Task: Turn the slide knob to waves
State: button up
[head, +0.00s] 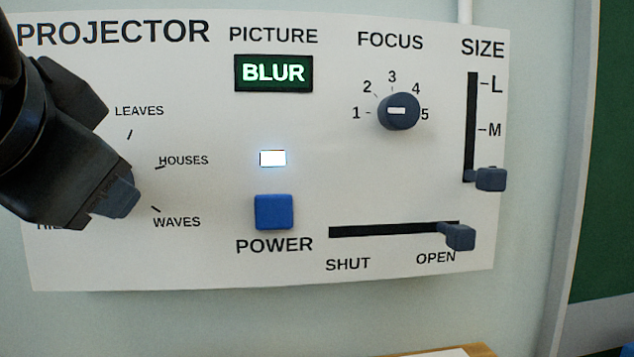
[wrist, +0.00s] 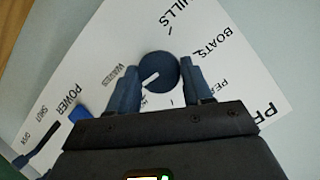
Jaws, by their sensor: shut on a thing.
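The slide knob (wrist: 158,72) is a round dark blue dial, and my gripper (wrist: 160,85) is shut on it, one finger at each side. Its white mark points to the lower left in the wrist view, close to the side where the WAVES label (wrist: 127,74) stands. Whether it lines up exactly with the WAVES tick I cannot tell. In the head view my gripper (head: 112,198) reaches in from the left and hides the knob. The labels LEAVES, HOUSES and WAVES (head: 177,222) show to its right; HILLS is mostly covered.
The white projector panel (head: 300,270) also bears a lit BLUR display (head: 273,73), a blue POWER button (head: 273,212), a FOCUS knob (head: 398,111), a SIZE slider (head: 490,179) low on its track and a SHUT/OPEN slider (head: 460,237) at OPEN. A green board (head: 605,150) is at right.

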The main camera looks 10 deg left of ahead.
jog(key=m+y+b, duration=0.1)
jog(key=m+b, duration=0.1)
jog(key=m+y+b, duration=0.1)
jog(key=m, duration=0.1)
jog(key=shift+d+f+y, duration=0.15)
jog(key=shift+f+y, duration=0.1)
jog(key=shift+y, duration=0.05)
jog(key=shift+w, duration=0.1)
dwell(0.5)
jog(key=o, duration=1)
jog(key=shift+o, duration=0.2)
jog(key=shift+r, duration=0.1)
jog(key=shift+d, duration=0.1)
